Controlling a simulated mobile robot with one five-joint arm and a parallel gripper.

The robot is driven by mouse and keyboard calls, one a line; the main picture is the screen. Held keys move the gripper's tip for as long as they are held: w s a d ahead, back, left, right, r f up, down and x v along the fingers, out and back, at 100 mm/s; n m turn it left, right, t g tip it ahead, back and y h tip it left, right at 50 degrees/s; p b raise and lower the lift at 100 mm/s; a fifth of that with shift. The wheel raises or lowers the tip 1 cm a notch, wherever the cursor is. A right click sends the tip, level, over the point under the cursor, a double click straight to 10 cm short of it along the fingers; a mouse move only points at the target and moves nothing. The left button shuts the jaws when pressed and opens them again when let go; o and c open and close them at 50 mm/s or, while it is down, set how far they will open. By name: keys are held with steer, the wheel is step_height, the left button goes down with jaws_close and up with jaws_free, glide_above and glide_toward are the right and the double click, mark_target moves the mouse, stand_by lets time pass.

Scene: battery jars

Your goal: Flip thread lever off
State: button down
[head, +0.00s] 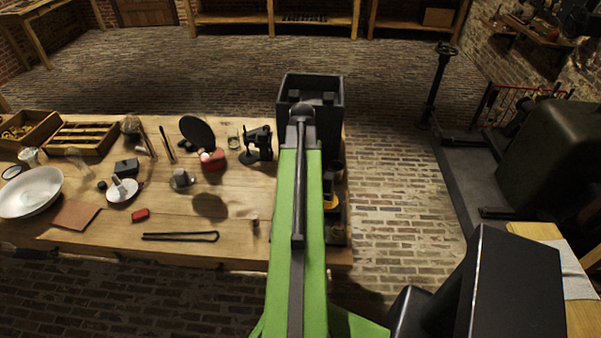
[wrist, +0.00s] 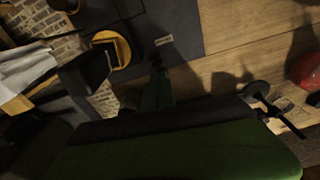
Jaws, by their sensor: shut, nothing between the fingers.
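My gripper (wrist: 158,66) shows dimly in the wrist view as a narrow dark tip over a dark base plate (wrist: 185,30). It is shut and holds nothing. In the head view my arm hides it. The dark plate has a small light label and stands at the right end of the workbench (head: 100,235). A yellow ring (wrist: 122,48) lies on or beside this plate. It also shows in the head view (head: 330,202), partly behind my arm. I cannot make out the thread lever; it may be hidden or lost in shadow.
A black device (head: 258,145) and a red object (head: 213,160) stand left of my arm. A dark open box (head: 335,95) is at the bench's far right. Farther left are a white basin (head: 30,192) and a wooden tray (head: 82,138).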

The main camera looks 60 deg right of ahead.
steer(key=shift+r, duration=0.15)
steer(key=shift+s+r+p, duration=0.2)
steer(key=shift+r+p, duration=0.1)
steer(key=s+r+p, duration=0.4)
steer(key=r+p, duration=0.7)
steer(key=shift+s+d+r+p, duration=0.3)
steer(key=shift+r+p, duration=0.05)
steer(key=shift+p, duration=0.05)
